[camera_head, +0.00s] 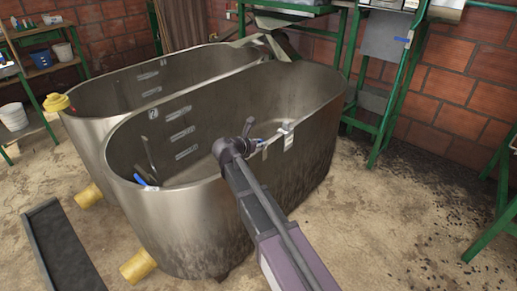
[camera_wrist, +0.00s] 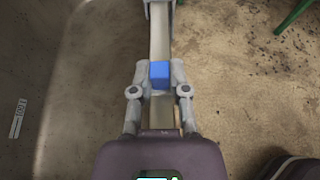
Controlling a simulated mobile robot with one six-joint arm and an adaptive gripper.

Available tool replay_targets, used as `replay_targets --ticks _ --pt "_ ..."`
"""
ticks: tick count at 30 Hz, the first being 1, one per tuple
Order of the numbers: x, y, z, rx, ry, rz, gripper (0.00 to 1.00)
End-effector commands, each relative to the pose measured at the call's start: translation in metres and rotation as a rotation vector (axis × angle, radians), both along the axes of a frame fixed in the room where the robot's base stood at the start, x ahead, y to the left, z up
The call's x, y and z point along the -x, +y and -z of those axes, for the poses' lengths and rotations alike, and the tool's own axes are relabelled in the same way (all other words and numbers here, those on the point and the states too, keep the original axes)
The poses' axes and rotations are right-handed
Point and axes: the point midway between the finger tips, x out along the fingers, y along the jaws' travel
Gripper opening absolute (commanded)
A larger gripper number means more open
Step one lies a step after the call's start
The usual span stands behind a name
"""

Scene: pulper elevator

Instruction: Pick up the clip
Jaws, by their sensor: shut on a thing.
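The clip appears to be the small blue piece (camera_wrist: 160,74) between my fingertips in the wrist view. In the head view a bit of blue (camera_head: 258,140) shows beside my gripper (camera_head: 252,142), at the near tank's rim. My gripper (camera_wrist: 159,82) is shut on it, one grey finger on each side. A pale strip, apparently the tank rim (camera_wrist: 160,40), runs in line with the blue piece. I cannot tell whether the clip touches the rim. Its lower part is hidden.
A pale bracket (camera_head: 288,136) hangs on the near tank's (camera_head: 185,225) rim, right of my gripper. A second tank (camera_head: 100,90) stands behind. A green metal frame (camera_head: 400,100) stands at right. Floor (camera_head: 390,230) right of the tank is largely clear.

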Motion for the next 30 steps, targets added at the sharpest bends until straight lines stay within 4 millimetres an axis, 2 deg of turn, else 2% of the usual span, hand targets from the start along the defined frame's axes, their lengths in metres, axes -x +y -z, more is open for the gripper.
replay_targets --ticks 10,17,30 --pt "0.0 0.0 -0.001 0.0 0.0 0.0 0.0" --pt "0.0 0.0 -0.01 0.0 0.0 0.0 0.0" --pt "0.0 0.0 -0.05 0.0 0.0 0.0 0.0"
